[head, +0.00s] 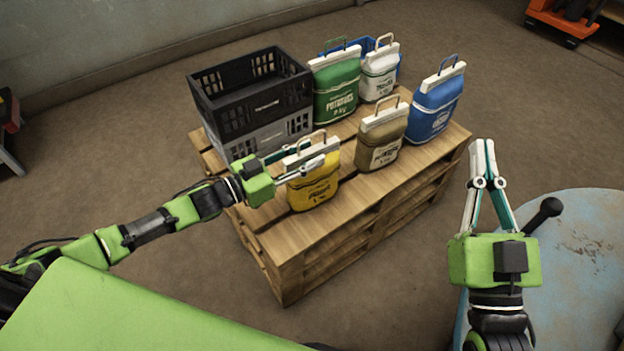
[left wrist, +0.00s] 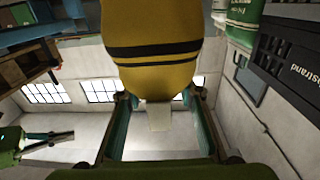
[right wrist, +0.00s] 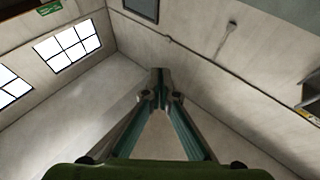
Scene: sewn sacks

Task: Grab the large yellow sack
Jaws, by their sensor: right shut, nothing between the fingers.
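The yellow sack (head: 313,187) stands upright at the front left of the wooden pallet stack, with a white top bar and a loop handle. It also shows in the left wrist view (left wrist: 155,75), with dark bands and a pale tab between the fingers. My left gripper (head: 303,156) is open at the sack's top, its fingers on either side of the bar. I cannot tell whether they touch it. My right gripper (head: 483,142) is shut and empty, to the right of the pallets; its closed tips show in the right wrist view (right wrist: 158,75).
A brown sack (head: 381,143) stands right of the yellow one. Green (head: 335,92), white (head: 380,78) and blue (head: 434,108) sacks stand behind. A black crate (head: 255,92) sits on a grey crate (head: 270,137) close to my left gripper. The pallet's front edge (head: 330,245) is bare.

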